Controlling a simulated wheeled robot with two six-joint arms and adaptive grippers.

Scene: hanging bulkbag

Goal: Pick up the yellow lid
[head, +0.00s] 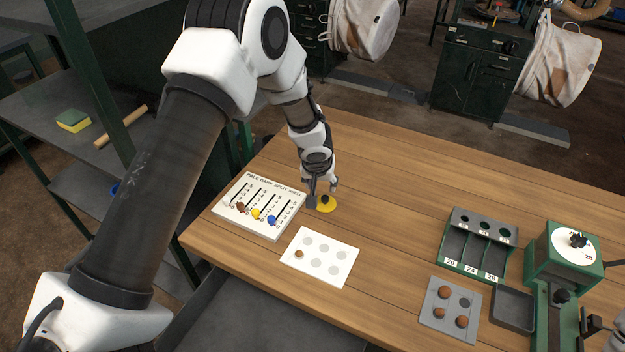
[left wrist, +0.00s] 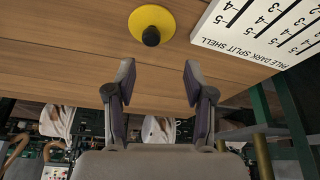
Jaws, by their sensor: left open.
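The yellow lid (head: 327,205) is a flat round disc with a dark knob, lying on the wooden table just right of the white counting board. It also shows in the left wrist view (left wrist: 152,22), with its black knob clear to see. My left gripper (head: 322,203) is over the table at the lid in the head view. In the left wrist view the left gripper (left wrist: 158,75) has its fingers wide apart, with nothing between them, and the lid lies beyond the fingertips.
The counting board (head: 258,205) with colored beads stands close left of the lid. A white card (head: 320,257) with grey circles and one brown ball lies in front. A grey tray of brown balls (head: 450,307), a green sorter (head: 475,243) and a green dial device (head: 565,255) stand right.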

